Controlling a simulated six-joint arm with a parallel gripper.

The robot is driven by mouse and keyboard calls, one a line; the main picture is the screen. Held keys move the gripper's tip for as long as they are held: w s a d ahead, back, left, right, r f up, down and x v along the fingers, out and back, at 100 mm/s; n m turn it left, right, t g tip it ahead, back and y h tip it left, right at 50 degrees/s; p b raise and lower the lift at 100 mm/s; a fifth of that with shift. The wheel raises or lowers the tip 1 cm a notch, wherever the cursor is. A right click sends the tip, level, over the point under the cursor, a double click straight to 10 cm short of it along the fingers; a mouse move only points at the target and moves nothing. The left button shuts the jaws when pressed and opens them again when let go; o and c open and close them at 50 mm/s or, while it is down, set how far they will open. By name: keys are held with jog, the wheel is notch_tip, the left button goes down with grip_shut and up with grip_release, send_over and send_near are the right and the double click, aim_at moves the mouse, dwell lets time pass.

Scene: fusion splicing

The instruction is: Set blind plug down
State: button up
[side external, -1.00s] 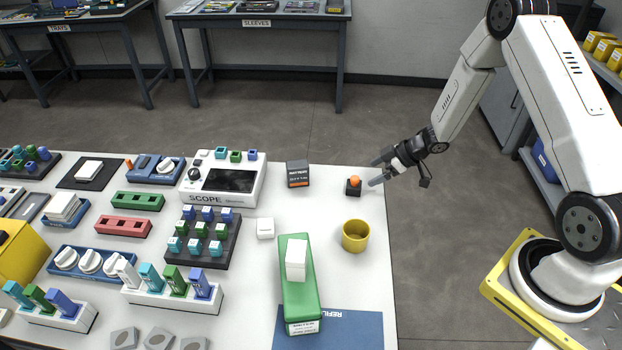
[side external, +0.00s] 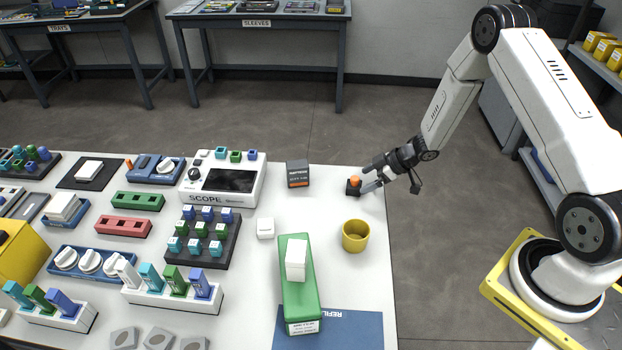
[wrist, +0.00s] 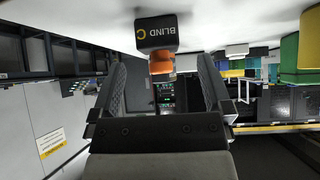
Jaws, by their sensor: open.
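The blind plug (side external: 354,181) is a small orange piece seated on a black block (side external: 353,190) near the table's right edge. In the wrist view the orange plug (wrist: 161,63) shows against the block (wrist: 155,33), which is lettered "BLIND C". My gripper (side external: 369,178) is low at the right of the block, tilted, with its fingers pointing toward the plug. In the wrist view the fingers (wrist: 162,75) are open, one on each side of the plug, with a visible gap to it. How deep the plug sits in the block is hidden.
A yellow cup (side external: 355,236) stands in front of the block. A dark box (side external: 297,174) stands to its left, and the white scope (side external: 227,184) is further left. A green case (side external: 299,308) lies nearer the camera. The table right around the block is clear.

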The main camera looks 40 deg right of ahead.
aim_at(359, 181)
jog(key=shift+x, duration=2.45)
jog(key=shift+w+r, duration=0.15)
grip_shut()
jog(key=shift+r, duration=0.2)
